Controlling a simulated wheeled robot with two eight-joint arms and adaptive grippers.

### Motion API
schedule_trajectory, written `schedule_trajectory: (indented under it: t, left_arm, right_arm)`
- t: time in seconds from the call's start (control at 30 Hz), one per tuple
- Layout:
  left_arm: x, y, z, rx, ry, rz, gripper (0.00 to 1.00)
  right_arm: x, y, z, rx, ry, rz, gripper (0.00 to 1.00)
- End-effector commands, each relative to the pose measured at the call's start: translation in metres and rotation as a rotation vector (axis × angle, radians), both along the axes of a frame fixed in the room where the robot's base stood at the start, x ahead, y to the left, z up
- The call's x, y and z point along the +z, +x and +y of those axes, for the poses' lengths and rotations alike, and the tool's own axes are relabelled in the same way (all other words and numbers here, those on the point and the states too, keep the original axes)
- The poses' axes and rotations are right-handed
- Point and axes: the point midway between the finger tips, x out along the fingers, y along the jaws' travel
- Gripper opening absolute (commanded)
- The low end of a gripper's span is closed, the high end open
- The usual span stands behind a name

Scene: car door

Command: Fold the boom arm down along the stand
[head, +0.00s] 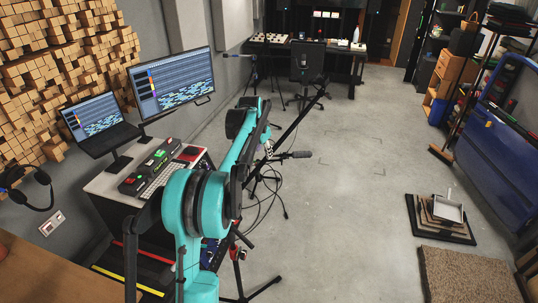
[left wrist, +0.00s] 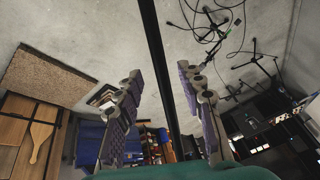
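The boom arm (head: 300,110) is a thin black rod, slanting from upper right down toward my left gripper in the head view. In the left wrist view a black rod (left wrist: 163,65) runs lengthwise between the two fingers. My left gripper (head: 268,148) is mostly hidden behind my teal arm; its purple-padded fingers (left wrist: 162,115) are spread, with visible gaps on both sides of the rod. The stand (head: 238,255) has black tripod legs on the floor, and its upper part is hidden by my arm. My right gripper is not in view.
A desk (head: 115,190) with a keyboard and screens stands at the left. Cables (head: 265,205) lie on the floor near the stand. A brown mat (head: 465,275) and blue car door (head: 505,125) are at the right.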

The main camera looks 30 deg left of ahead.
Motion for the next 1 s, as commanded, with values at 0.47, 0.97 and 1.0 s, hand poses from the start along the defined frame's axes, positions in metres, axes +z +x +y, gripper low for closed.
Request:
schedule_trajectory:
  t: [0.47, 0.97, 1.0]
  left_arm:
    - [-0.062, 0.027, 0.004, 0.000, 0.000, -0.001, 0.38]
    - [-0.065, 0.029, 0.004, 0.001, -0.001, -0.001, 0.00]
    - [-0.065, 0.029, 0.004, 0.001, -0.001, -0.001, 0.00]
  right_arm:
    - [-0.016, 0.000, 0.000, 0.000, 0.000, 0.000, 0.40]
    - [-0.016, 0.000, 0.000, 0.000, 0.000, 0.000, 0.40]
    - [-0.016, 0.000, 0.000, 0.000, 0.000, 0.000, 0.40]
